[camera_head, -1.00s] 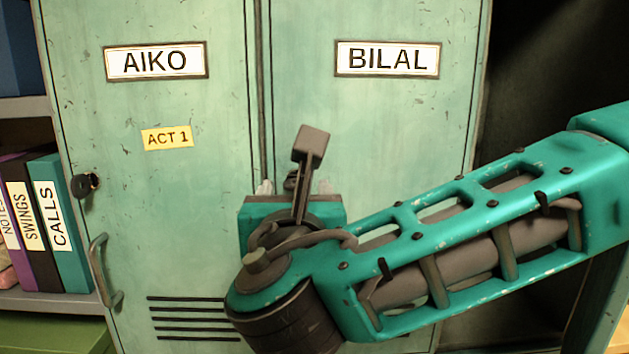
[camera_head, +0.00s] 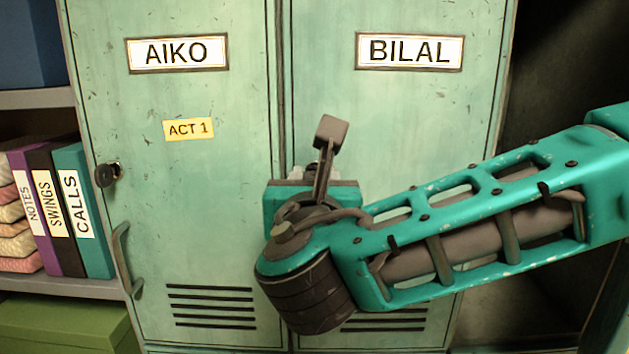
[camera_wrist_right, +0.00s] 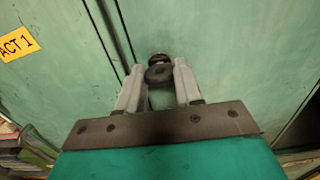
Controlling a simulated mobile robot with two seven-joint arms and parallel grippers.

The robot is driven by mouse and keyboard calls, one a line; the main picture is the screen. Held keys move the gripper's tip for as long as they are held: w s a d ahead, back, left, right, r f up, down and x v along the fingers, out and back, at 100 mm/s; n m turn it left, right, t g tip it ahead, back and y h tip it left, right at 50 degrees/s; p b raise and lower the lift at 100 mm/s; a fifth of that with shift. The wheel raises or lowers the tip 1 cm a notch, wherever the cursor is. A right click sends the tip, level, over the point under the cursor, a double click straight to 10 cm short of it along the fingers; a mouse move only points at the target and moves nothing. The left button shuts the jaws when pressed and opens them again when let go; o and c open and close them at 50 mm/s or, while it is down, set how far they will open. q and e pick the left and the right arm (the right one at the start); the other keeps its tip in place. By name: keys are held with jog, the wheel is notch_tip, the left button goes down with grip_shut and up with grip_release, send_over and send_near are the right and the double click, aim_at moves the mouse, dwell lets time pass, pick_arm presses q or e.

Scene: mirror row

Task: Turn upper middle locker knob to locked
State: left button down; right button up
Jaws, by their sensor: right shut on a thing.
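In the right wrist view a dark round knob (camera_wrist_right: 159,73) sits near the left edge of the BILAL locker door (camera_head: 430,130), just right of the seam. My right gripper (camera_wrist_right: 158,82) has its two pale fingers on either side of this knob and is shut on it. In the head view my right wrist and gripper cover most of the knob, so its turn position cannot be told. My left gripper is not in view.
The AIKO locker door (camera_head: 200,220) stands to the left, with its own dark knob (camera_head: 108,174), a handle (camera_head: 126,260) and a yellow ACT 1 tag (camera_head: 188,129). A shelf with binders (camera_head: 85,210) is at far left. A dark opening lies right of the BILAL door.

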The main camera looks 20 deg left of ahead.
jog(key=shift+c, duration=1.2)
pick_arm(q)
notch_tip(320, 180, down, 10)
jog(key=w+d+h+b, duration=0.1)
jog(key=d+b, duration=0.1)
jog(key=b, duration=1.2)
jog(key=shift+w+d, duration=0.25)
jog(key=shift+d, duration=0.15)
pick_arm(e)
jog(key=shift+m, duration=9)
